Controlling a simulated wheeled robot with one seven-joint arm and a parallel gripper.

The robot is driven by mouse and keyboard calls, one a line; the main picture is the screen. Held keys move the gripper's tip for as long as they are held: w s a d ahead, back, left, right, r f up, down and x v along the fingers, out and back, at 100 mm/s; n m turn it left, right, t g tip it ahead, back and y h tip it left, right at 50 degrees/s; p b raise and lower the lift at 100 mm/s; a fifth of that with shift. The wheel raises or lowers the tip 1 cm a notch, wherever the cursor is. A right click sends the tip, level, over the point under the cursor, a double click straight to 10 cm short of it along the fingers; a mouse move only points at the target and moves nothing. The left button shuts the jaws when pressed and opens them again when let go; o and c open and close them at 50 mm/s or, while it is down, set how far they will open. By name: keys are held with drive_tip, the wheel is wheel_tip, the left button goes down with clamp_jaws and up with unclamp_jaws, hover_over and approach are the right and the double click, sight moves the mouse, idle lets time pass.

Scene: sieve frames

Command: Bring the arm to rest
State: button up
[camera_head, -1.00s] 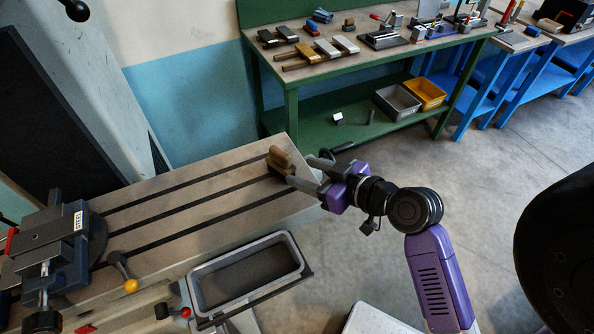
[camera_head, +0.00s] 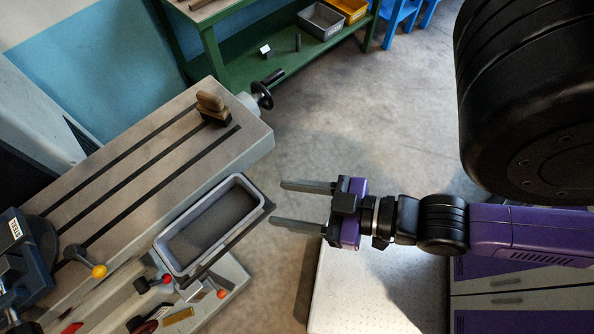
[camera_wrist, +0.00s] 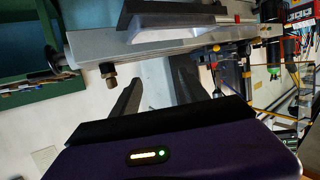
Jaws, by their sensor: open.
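My gripper (camera_head: 282,205) is open and empty in the head view, its two grey fingers spread and pointing left. It hangs in the air to the right of the grey tray (camera_head: 262,184), apart from it. In the wrist view my gripper (camera_wrist: 155,95) shows its two dark fingers with nothing between them. A wooden-handled brush or block (camera_head: 213,108) stands on the slotted machine table (camera_head: 150,160), up and left of my gripper.
A blue-grey vise (camera_head: 22,262) sits at the table's left. A handwheel (camera_head: 262,94) juts from the table's right end. A green bench (camera_head: 215,55) holds a grey bin (camera_head: 320,20) and a yellow bin (camera_head: 350,8). The floor (camera_head: 370,110) between is clear.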

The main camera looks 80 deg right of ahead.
drive_tip(key=shift+s+a+r+n+y, duration=0.3)
drive_tip(key=shift+s+a+r+y, duration=0.1)
drive_tip(key=shift+s+a+r, duration=0.3)
drive_tip(key=shift+f, duration=0.1)
drive_tip(key=shift+c, duration=0.3)
idle(1.8)
